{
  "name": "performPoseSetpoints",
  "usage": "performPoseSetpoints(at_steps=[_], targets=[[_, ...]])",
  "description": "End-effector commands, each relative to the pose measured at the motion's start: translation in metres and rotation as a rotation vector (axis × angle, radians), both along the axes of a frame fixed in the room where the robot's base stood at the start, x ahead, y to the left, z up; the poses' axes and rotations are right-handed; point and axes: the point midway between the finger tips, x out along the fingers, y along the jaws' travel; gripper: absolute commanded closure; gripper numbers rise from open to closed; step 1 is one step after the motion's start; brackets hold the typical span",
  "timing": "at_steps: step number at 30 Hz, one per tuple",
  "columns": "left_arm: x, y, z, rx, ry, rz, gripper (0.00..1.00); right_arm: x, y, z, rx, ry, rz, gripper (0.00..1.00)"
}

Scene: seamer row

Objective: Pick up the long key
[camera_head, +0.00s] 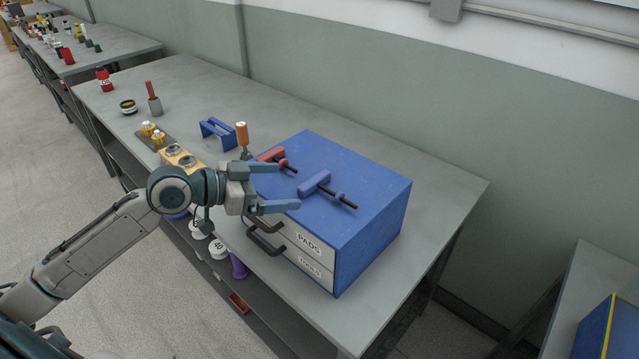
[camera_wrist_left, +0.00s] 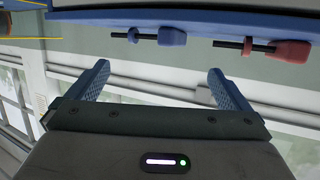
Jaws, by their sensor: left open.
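On top of the blue cabinet (camera_head: 370,185) lie two tools with black rods. One has a blue block-like handle (camera_head: 314,183) and a small blue collar; the other, partly behind my gripper, has a red handle (camera_head: 270,154). I cannot tell which of them is the long key. In the left wrist view the blue tool (camera_wrist_left: 171,38) and the red tool (camera_wrist_left: 291,51) show beyond the fingers. My left gripper (camera_head: 286,187) is open and empty at the cabinet's front top edge, apart from both tools. My right gripper is not in view.
Two drawers, labelled PADS (camera_head: 309,242) and TOOLS, face front with dark handles. Left on the grey bench (camera_head: 420,175) are an orange-handled tool (camera_head: 242,134), a blue bracket (camera_head: 218,132) and yellow-topped parts (camera_head: 158,137). The bench is clear behind and right of the cabinet.

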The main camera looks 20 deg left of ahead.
Motion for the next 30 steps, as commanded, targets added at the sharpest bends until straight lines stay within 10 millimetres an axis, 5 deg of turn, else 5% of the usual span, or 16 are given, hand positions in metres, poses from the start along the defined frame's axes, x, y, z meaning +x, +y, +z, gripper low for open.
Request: performPoseSetpoints(at_steps=[30], targets=[[0.041,-0.043,-0.016,-0.008,0.004,-0.001,0.0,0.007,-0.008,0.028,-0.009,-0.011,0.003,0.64]])
